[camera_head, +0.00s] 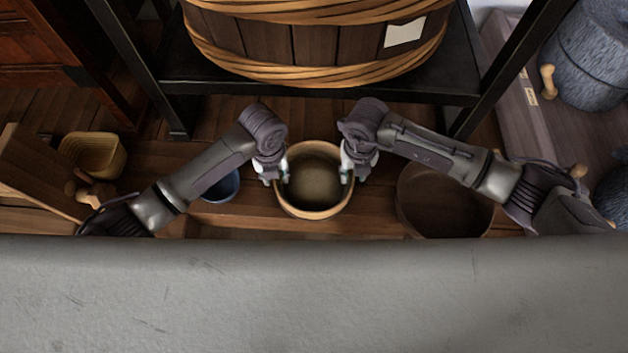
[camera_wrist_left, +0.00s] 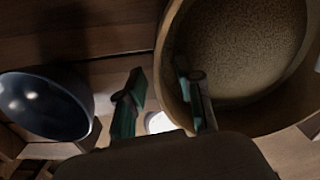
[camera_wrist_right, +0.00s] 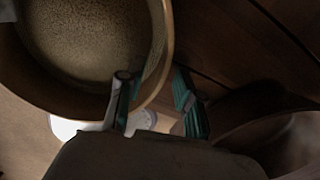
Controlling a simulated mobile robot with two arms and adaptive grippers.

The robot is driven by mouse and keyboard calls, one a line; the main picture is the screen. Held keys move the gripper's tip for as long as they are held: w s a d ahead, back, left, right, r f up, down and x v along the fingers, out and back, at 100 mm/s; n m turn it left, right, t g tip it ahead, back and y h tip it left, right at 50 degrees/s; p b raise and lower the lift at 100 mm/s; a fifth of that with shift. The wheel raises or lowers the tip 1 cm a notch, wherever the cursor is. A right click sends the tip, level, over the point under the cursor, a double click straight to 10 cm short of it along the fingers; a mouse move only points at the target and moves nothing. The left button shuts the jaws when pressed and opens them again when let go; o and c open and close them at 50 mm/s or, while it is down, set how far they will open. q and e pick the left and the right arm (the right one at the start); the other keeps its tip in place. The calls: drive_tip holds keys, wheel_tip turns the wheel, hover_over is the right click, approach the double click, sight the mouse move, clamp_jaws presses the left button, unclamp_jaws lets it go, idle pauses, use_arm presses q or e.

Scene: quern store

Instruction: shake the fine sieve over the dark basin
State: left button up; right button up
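The fine sieve (camera_head: 315,210), a round pale wooden hoop with a speckled brown mesh, is in the middle of the head view. My left gripper (camera_head: 274,176) is at its left rim and my right gripper (camera_head: 350,172) at its right rim. In the left wrist view the left fingers (camera_wrist_left: 162,100) stand apart, one inside the hoop and one outside. The right fingers (camera_wrist_right: 155,98) straddle the rim likewise. Whether any finger touches the wall is unclear. The dark basin (camera_head: 445,210), wide and brown, is right of the sieve, partly hidden by my right arm.
A blue bowl (camera_head: 222,188) stands close left of the sieve, under my left arm. A wicker basket (camera_head: 93,153) and wooden box are further left. A black rack (camera_head: 300,90) with a large wooden tub (camera_head: 310,45) is behind. Grey stones (camera_head: 590,60) stand at right.

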use_arm(q)
drive_tip(key=shift+f, duration=0.4)
use_arm(e)
drive_tip(key=shift+f, duration=0.35)
use_arm(q)
drive_tip(key=shift+c, duration=0.2)
use_arm(e)
drive_tip(key=shift+c, duration=0.2)
use_arm(q)
clamp_jaws()
use_arm(e)
clamp_jaws()
